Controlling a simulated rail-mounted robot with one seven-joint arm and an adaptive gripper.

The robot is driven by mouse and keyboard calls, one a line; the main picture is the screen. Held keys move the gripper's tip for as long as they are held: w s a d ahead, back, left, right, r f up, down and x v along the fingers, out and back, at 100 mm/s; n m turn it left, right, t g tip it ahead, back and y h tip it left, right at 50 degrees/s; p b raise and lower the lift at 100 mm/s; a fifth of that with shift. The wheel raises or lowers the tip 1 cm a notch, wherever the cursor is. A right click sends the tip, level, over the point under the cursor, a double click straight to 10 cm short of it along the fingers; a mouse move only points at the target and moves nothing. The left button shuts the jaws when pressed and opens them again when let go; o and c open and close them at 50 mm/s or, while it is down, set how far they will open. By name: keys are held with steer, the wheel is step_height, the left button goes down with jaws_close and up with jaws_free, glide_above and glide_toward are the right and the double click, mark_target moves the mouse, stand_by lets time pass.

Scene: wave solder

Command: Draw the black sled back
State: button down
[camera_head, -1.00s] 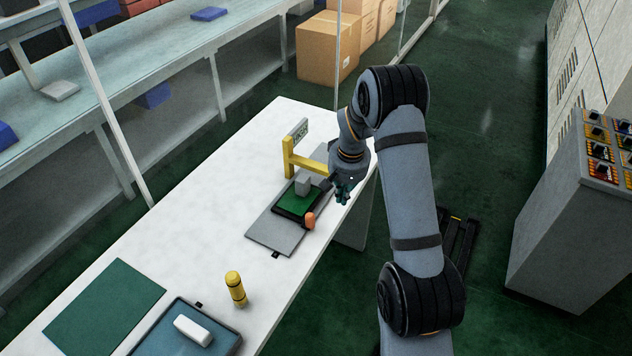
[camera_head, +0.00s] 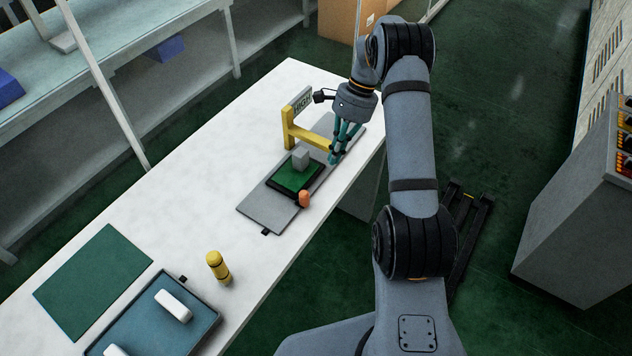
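The black sled (camera_head: 271,183) sits on a grey base plate (camera_head: 262,206) on the white table, partway along the plate. It carries a green board with a grey block (camera_head: 300,158) on top. An orange knob (camera_head: 304,199) stands at the sled's near right corner. A yellow gantry (camera_head: 289,130) with a sign spans over the plate just behind the sled. My gripper (camera_head: 336,158) points down beside the gantry's right end, beyond the sled's far right edge. Its fingers look slightly apart and nothing shows between them; whether they touch the sled is unclear.
A blue tray (camera_head: 143,329) with white blocks and a green mat (camera_head: 94,281) lie at the lower left. The table between mat and plate is clear.

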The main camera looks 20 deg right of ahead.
steer(key=p+x, duration=0.1)
steer(key=x, duration=0.6)
steer(key=shift+s+a, duration=0.1)
steer(key=a, duration=0.1)
steer(key=s+a+p, duration=0.1)
steer(key=a+p, duration=0.1)
steer(key=shift+s+a, duration=0.1)
steer(key=shift+s, duration=0.2)
steer(key=shift+a+f, duration=0.15)
